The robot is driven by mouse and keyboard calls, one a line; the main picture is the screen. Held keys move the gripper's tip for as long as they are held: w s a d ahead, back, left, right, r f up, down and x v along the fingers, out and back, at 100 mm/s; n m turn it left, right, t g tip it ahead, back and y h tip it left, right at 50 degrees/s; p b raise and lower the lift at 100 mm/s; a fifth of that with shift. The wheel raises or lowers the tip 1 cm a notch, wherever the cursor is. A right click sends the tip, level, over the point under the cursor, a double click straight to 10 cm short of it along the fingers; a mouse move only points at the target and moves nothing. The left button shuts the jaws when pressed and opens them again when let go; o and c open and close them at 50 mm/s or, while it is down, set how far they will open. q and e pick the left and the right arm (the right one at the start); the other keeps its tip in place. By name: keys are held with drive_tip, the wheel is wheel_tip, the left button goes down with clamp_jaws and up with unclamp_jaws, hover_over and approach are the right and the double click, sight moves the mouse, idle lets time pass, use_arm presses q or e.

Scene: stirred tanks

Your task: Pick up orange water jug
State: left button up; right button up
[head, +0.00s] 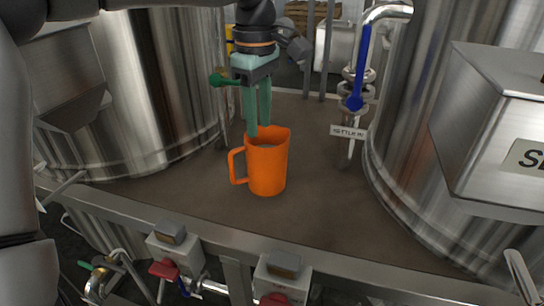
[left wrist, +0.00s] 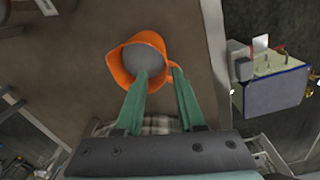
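The orange water jug (head: 268,170) stands upright on the brown platform, with its handle toward the left in the head view. It also shows from above in the left wrist view (left wrist: 117,65), with a grey surface inside its opening. My left gripper (head: 258,130) points down over the jug's rim. Its green fingers are apart, with a gap between them, so it is open. In the left wrist view, one fingertip of the left gripper (left wrist: 158,72) overlaps the jug's opening and the other overlaps the handle. I cannot tell whether they touch it. My right gripper is out of view.
Large steel tanks stand left (head: 150,90) and right (head: 425,110) of the jug. A pipe with a blue valve handle (head: 361,70) rises behind it on the right. A metal rail (head: 215,245) edges the platform (head: 330,215) in front. Bare platform surrounds the jug.

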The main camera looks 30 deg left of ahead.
use_arm(q)
approach(260, 192)
drive_tip(key=shift+w+a+f+p, duration=0.1)
drive_tip(key=shift+f+p, duration=0.3)
drive_tip(key=shift+f, duration=1.25)
clamp_jaws()
drive_tip(key=shift+r, duration=0.1)
